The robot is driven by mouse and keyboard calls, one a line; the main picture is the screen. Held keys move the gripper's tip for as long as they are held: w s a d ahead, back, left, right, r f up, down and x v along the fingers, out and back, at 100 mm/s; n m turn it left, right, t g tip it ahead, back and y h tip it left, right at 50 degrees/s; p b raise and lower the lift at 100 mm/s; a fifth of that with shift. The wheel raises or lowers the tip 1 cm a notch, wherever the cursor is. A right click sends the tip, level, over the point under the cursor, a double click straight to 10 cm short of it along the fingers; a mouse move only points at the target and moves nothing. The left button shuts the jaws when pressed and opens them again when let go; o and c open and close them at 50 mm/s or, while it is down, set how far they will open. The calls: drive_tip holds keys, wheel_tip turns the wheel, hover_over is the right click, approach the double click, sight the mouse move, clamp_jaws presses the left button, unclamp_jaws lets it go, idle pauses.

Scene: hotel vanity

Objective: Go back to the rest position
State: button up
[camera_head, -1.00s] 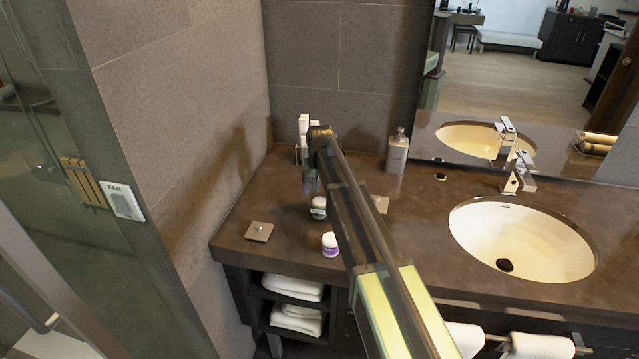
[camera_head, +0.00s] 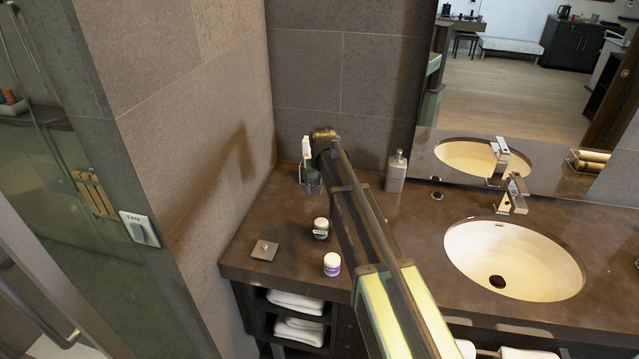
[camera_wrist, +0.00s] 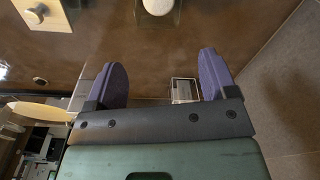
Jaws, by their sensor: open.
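My gripper (camera_head: 312,186) is at the end of my arm, above the back left part of the dark vanity counter (camera_head: 290,215). In the wrist view the two purple fingers (camera_wrist: 162,75) are spread wide apart, with nothing held between them. A dark green jar with a white lid (camera_head: 321,228) stands on the counter in front of the gripper, apart from it. A white jar with a purple label (camera_head: 332,264) stands nearer the counter's front edge. My arm hides part of the counter.
A square pad (camera_head: 264,250) lies at left. A white upright item (camera_head: 306,155) stands behind the gripper, near the wall. A soap bottle (camera_head: 396,172) stands at the back, left of the sink (camera_head: 515,260) and faucet (camera_head: 513,195). The tiled wall (camera_head: 200,150) bounds the left side.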

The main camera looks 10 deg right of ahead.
drive_tip(key=s+f+n+b, duration=0.1)
drive_tip(key=s, duration=1.4)
drive_tip(key=s+f+b, duration=0.2)
drive_tip(key=s, duration=1.4)
drive_tip(key=shift+f+n+g, duration=0.25)
drive_tip(key=shift+n+g, duration=0.15)
